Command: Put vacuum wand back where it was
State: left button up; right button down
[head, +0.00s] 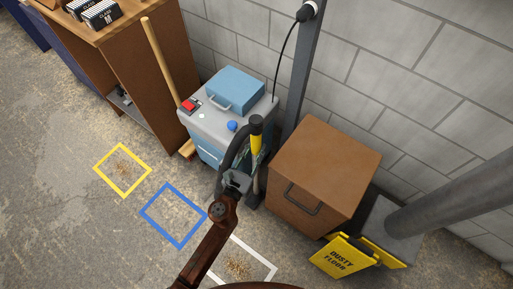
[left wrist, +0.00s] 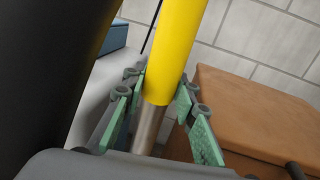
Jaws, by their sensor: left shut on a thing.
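The vacuum wand (head: 257,143) has a black top, a yellow grip section and a metal tube below it. It stands nearly upright between the vacuum and the brown cabinet. My left gripper (head: 243,177) is shut on the wand. In the left wrist view the green finger pads (left wrist: 160,105) are on both sides of the wand (left wrist: 172,50), around where yellow meets metal. The grey and blue vacuum (head: 207,122) stands against the wall, with a black hose beside the wand. The wand's lower end is mostly hidden by my gripper. My right gripper is not in view.
A brown cabinet (head: 330,150) stands close right of the wand. A yellow floor sign (head: 340,257) and a grey post (head: 450,200) are farther right. A wooden-handled tool (head: 158,55) leans left. Yellow (head: 104,158), blue (head: 155,225) and white (head: 259,252) squares mark the dusty floor.

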pick_arm(q)
jog(key=shift+r, duration=0.1)
jog(key=o, duration=1.2)
jog(key=shift+c, duration=0.2)
